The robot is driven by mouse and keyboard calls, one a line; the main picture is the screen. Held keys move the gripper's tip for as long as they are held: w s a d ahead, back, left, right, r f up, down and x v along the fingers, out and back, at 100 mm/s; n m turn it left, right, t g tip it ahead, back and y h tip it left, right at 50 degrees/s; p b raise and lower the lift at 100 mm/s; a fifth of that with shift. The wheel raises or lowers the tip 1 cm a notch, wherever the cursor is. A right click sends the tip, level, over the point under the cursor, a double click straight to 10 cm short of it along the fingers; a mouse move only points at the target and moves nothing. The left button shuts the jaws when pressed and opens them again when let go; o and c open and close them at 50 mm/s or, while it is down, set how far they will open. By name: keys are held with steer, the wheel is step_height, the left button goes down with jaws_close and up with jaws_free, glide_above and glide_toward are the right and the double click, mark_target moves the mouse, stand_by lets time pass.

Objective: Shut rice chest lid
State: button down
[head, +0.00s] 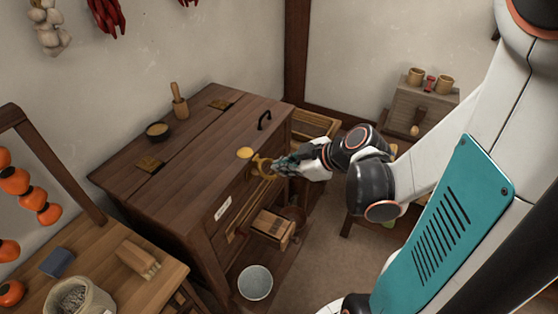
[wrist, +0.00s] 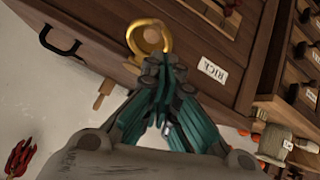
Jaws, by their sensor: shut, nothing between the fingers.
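The rice chest (head: 180,195) is a dark wooden chest against the back wall. Its lid (head: 215,135) lies flat on top, looking flush, with a black handle (head: 264,121); the handle also shows in the wrist view (wrist: 60,46). A round brass fitting (head: 244,153) sits by the lid's front edge, and a brass ring piece (head: 261,166) is just below it. My gripper (head: 282,168) is shut and empty at the chest's front, beside the brass ring. In the wrist view my fingertips (wrist: 160,72) are close to the ring (wrist: 149,40); contact is unclear. A RICE label (wrist: 212,70) shows.
A wooden box (head: 272,227) and a grey bucket (head: 255,282) are below the front. A table (head: 130,290) stands at left.

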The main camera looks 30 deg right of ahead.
steer(key=shift+s+f+b, duration=0.1)
steer(key=shift+f+b, duration=0.65)
steer(key=shift+f, duration=0.45)
steer(key=shift+d, duration=0.1)
